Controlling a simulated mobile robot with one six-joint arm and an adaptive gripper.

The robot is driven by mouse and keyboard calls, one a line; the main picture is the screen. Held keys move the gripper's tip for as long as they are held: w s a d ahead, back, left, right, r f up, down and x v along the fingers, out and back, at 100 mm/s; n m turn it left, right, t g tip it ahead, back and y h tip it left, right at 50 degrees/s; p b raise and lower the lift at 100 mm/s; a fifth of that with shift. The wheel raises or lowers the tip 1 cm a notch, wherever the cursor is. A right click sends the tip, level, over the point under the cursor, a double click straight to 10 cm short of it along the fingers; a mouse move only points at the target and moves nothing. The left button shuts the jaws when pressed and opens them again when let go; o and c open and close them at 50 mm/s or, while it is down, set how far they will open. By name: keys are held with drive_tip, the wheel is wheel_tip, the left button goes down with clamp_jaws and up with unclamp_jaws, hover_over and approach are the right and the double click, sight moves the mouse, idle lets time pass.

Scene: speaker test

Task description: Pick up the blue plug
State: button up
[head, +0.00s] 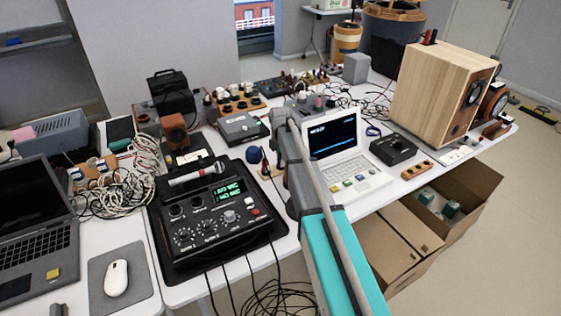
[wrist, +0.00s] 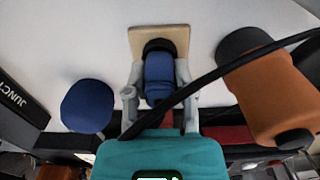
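In the wrist view, a blue plug (wrist: 158,76) with a black end sits between the two grey fingers of my gripper (wrist: 160,80). The fingers lie close against both its sides and look shut on it. Its black end is over a small pale wooden plate (wrist: 176,38) on the white table; I cannot tell whether it touches the plate. A black cable crosses in front of the lower part of the plug. In the head view, my arm hides the fingertips and the plug.
Close by in the wrist view are a round blue object (wrist: 87,106) on the left and an orange cylinder (wrist: 268,96) on the right. In the head view, a black control box (head: 215,215), a white laptop (head: 345,160) and tangled cables crowd the table.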

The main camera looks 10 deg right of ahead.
clamp_jaws()
drive_tip(key=shift+r, duration=0.1)
wheel_tip(320, 180, up, 10)
drive_tip(key=p, duration=1)
idle(0.7)
wheel_tip(320, 180, up, 19)
drive_tip(key=p, duration=1.9)
drive_tip(key=shift+d, duration=0.1)
